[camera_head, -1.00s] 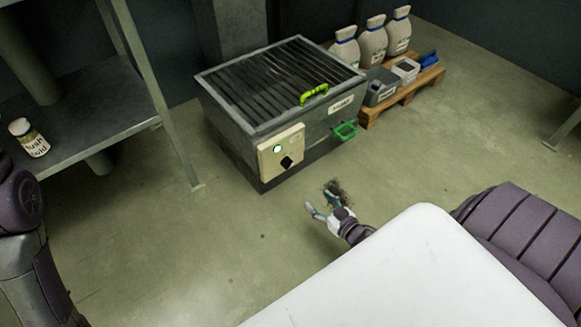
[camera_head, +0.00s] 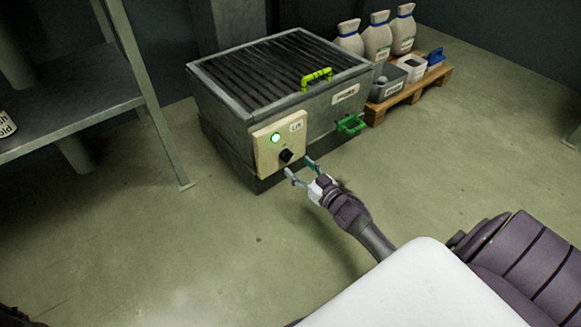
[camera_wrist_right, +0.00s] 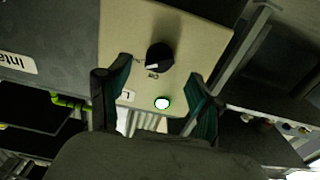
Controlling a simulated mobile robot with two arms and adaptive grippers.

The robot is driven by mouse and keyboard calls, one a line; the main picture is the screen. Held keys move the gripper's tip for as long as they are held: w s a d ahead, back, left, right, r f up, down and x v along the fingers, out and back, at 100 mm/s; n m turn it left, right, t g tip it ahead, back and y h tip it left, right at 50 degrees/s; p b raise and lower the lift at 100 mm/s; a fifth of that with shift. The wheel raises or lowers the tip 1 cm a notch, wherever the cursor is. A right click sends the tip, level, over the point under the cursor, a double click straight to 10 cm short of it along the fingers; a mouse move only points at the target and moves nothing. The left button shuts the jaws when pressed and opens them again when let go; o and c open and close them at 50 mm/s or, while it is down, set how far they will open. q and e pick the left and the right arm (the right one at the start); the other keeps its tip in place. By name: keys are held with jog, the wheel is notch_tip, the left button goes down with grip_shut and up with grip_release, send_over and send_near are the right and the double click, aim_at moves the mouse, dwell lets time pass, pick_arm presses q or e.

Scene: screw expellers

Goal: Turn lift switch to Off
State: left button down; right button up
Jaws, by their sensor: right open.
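The lift switch is a black rotary knob (camera_head: 285,156) on a cream control box (camera_head: 268,152) at the front of the grey grated bin. A lit green-white lamp (camera_head: 276,138) sits above it. In the right wrist view the knob (camera_wrist_right: 159,57) shows ahead, with the lit lamp (camera_wrist_right: 162,102) between the fingers. My right gripper (camera_head: 300,171) is open and empty, its fingers just in front of and below the knob; in the right wrist view its fingers (camera_wrist_right: 157,95) frame the panel's lower part. I cannot tell whether they touch the panel. My left gripper is not in view.
The grated bin (camera_head: 224,101) has a lime handle (camera_head: 316,78) on top and a green handle (camera_head: 351,124) on its side. A wooden pallet (camera_head: 412,95) with sacks stands behind right. A metal shelf (camera_head: 75,107) is at left. The floor in front is clear.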

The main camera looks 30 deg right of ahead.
aim_at(287, 156)
jog(key=w+b, duration=0.2)
jog(key=w, duration=0.2)
jog(key=shift+w+a, duration=0.15)
jog(key=shift+w, duration=0.2)
jog(key=c, duration=1.1)
jog(key=shift+c, duration=0.2)
